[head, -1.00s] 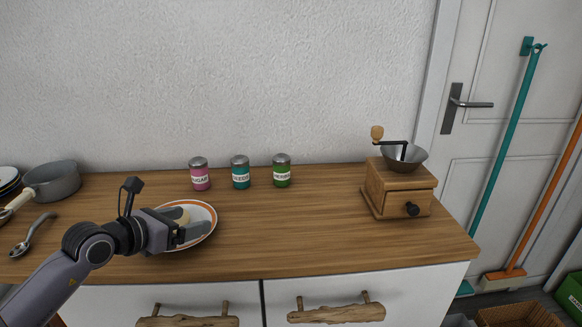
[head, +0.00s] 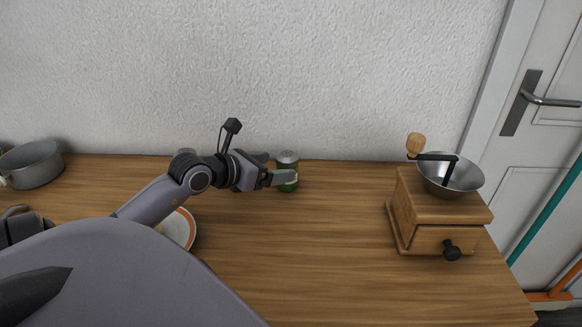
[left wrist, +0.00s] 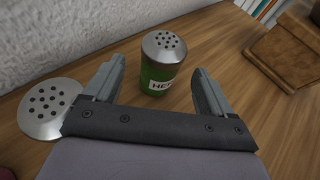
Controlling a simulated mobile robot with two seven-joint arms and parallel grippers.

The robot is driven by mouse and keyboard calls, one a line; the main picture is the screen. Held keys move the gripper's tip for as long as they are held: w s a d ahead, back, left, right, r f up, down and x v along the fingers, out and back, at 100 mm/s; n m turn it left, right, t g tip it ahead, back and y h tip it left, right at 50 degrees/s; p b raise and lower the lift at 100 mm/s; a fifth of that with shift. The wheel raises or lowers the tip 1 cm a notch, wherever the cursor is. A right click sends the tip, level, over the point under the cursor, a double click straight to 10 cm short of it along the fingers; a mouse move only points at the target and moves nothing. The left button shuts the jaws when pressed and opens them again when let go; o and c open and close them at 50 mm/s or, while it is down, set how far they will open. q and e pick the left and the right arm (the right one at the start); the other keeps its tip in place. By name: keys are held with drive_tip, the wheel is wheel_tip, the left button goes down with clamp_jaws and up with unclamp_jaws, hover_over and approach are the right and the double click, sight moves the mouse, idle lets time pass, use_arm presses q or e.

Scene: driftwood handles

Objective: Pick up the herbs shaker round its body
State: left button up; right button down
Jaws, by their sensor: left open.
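The herbs shaker (head: 288,188), green with a grey perforated lid, stands upright near the wall, partly hidden by a finger in the head view. My left gripper (head: 281,167) is open at it, reaching in from the left. In the left wrist view the herbs shaker (left wrist: 163,62) stands between the two spread fingers of the left gripper (left wrist: 158,66). Gaps show on both sides, and part of its label is visible. My right gripper is not in view.
Another shaker's perforated lid (left wrist: 45,108) is close beside the left finger. A grey lid (head: 185,153) shows behind my arm. A wooden grinder (head: 410,225) stands to the right, a plate (head: 181,230) below my arm, and a pot (head: 32,165) far left. The counter's middle is clear.

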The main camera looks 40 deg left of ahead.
sight(279, 168)
use_arm(q)
drive_tip(key=shift+f+p+x, duration=0.1)
drive_tip(key=shift+p+x, duration=0.05)
drive_tip(key=shift+x, duration=1.15)
drive_tip(key=shift+f+p+x, duration=0.15)
drive_tip(key=shift+x, duration=1.15)
drive_tip(key=shift+s+d, duration=0.1)
drive_tip(key=c, duration=1.1)
